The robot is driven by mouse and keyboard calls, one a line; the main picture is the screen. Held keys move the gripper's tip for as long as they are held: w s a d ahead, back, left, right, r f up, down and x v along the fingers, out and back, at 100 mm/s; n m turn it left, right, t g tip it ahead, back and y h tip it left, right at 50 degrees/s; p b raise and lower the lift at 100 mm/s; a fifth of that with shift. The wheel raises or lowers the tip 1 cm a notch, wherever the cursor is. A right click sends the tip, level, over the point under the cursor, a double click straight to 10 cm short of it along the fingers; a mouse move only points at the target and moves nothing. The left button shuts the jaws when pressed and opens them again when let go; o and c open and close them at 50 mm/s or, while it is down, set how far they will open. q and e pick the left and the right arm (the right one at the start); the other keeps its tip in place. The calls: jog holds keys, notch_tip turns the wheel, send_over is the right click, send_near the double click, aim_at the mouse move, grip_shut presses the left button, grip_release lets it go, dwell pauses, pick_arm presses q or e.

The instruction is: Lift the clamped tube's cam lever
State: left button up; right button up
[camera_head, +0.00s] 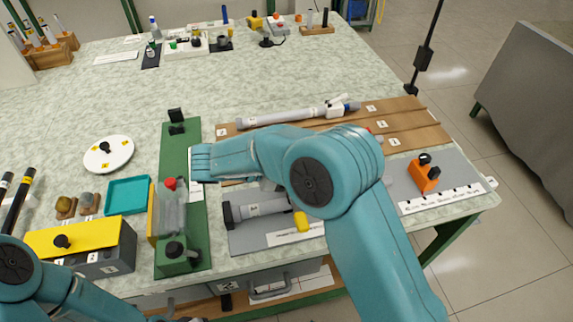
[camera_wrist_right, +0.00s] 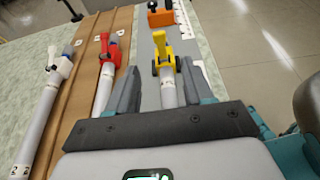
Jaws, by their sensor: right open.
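The tube with a yellow cam lever (camera_head: 301,221) lies on a grey plate (camera_head: 245,238), with a black clamp block (camera_head: 232,213) at its left end. In the right wrist view the yellow lever (camera_wrist_right: 163,47) stands up from the tube (camera_wrist_right: 168,88), with black round parts beside it. My right gripper (camera_wrist_right: 157,88) is open, its fingers on either side of the tube's line, with the lever beyond the tips. I cannot tell whether the fingers touch the tube. In the head view my right arm hides this gripper. My left gripper is out of view.
A wooden board (camera_head: 410,118) beside the plate holds a white-lever tube (camera_head: 290,115) and a red-lever tube (camera_wrist_right: 104,85). An orange block (camera_head: 424,175) stands on the plate's right. A green fixture (camera_head: 180,150) and yellow-topped box (camera_head: 75,238) are left. Mid-table is clear.

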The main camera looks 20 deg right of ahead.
jog(key=v, duration=0.5)
dwell(0.3)
